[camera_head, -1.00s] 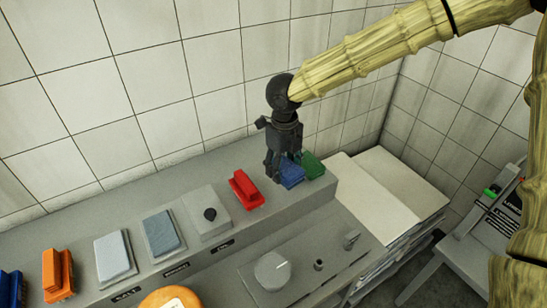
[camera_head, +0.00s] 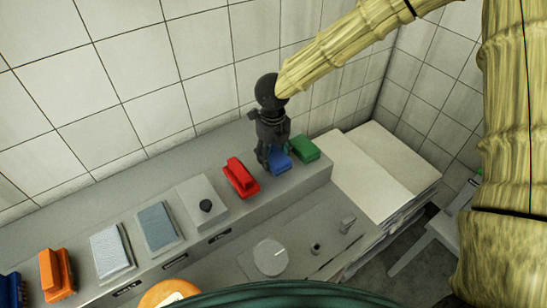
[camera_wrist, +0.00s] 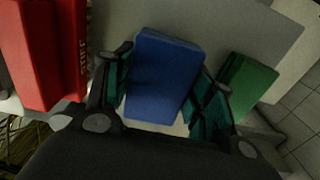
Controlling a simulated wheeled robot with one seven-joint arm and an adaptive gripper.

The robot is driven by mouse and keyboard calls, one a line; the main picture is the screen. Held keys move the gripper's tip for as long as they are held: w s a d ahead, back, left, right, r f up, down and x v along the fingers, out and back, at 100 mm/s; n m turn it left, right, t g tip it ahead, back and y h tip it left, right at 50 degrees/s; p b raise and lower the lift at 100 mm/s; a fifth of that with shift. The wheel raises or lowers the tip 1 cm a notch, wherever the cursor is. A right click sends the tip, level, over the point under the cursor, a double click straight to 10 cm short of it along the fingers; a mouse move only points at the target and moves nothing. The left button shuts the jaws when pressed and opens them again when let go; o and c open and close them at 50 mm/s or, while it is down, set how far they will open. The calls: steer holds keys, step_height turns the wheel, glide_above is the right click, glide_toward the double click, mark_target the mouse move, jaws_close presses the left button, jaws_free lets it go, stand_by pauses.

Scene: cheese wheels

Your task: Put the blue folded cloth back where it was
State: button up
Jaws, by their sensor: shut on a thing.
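The blue folded cloth (camera_head: 279,160) is a flat blue block at the right end of the grey ledge, between a red brush-like item (camera_head: 241,178) and a green block (camera_head: 304,147). My gripper (camera_head: 270,165) points down at it, its fingers partly covering it in the head view. In the wrist view the blue cloth (camera_wrist: 165,75) sits between the two teal-padded fingers (camera_wrist: 160,100), which are shut on it. The red item (camera_wrist: 45,55) is to its left and the green block (camera_wrist: 245,88) to its right. I cannot tell whether the cloth touches the ledge.
Stacked pale sheets (camera_head: 385,170) stand right of the ledge. The tiled wall rises close behind.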

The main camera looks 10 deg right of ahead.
mark_target(273, 154)
step_height(273, 154, down, 2)
steer(key=shift+p, duration=0.3)
steer(key=shift+w+f, duration=0.15)
steer(key=shift+f, duration=0.15)
steer(key=shift+r, duration=0.1)
steer(key=shift+s, duration=0.2)
steer(key=o, duration=1.1)
steer(key=shift+w+f, duration=0.15)
steer(key=shift+f, duration=0.05)
steer(key=shift+c, duration=0.2)
steer(key=shift+r, duration=0.1)
step_height(273, 154, up, 12)
steer(key=b, duration=0.3)
steer(key=shift+a+r, duration=0.1)
